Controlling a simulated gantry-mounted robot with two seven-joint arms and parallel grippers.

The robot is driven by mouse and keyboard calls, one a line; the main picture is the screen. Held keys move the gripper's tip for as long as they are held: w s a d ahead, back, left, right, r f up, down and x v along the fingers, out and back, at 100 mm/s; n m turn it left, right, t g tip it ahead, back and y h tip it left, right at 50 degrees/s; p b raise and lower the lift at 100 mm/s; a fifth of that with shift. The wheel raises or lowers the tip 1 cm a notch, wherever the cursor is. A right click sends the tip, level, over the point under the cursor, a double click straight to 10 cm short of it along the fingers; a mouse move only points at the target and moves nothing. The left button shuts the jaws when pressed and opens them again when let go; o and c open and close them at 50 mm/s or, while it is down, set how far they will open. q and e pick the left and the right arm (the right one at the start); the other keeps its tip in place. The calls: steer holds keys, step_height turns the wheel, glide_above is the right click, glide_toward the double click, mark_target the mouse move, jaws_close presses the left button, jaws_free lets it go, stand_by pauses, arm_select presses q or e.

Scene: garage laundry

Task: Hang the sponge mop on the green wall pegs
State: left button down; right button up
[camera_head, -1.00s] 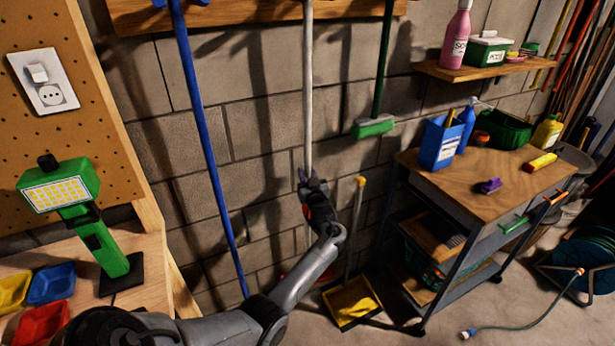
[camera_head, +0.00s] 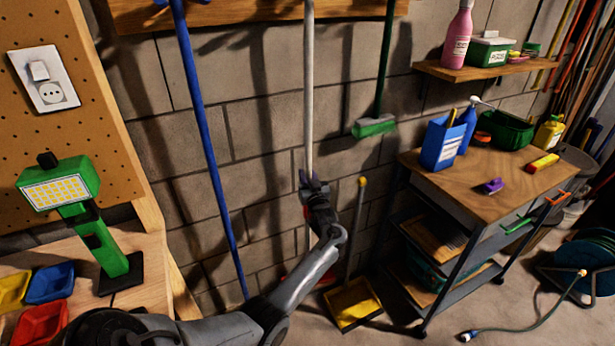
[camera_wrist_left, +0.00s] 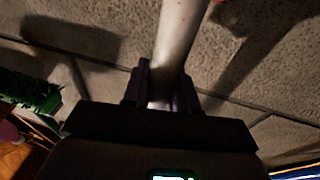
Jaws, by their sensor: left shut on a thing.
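A pale grey-white pole (camera_head: 309,90), which looks like the mop's handle, stands nearly upright in front of the block wall. My left gripper (camera_head: 313,185) is shut around it at its lower-middle part. In the left wrist view the pole (camera_wrist_left: 180,45) runs up from between the two dark fingers (camera_wrist_left: 163,95). A red piece (camera_head: 297,272) shows low behind my forearm; whether it is the sponge head I cannot tell. The pole's top end is cut off by the picture edge. No green pegs can be made out. My right gripper is not in view.
A wooden rail (camera_head: 225,13) crosses the top. A blue pole (camera_head: 203,120) is at left and a green brush (camera_head: 375,127) at right. A yellow dustpan (camera_head: 353,303) stands on the floor. A cart (camera_head: 450,178) stands right, below a shelf (camera_head: 470,70); a workbench (camera_head: 150,285) is left.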

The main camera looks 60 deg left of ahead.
arm_select(q)
steer(key=shift+f+b, duration=0.3)
steer(key=shift+f, duration=0.05)
steer(key=c, duration=0.8)
jaws_free()
steer(key=shift+f, duration=0.15)
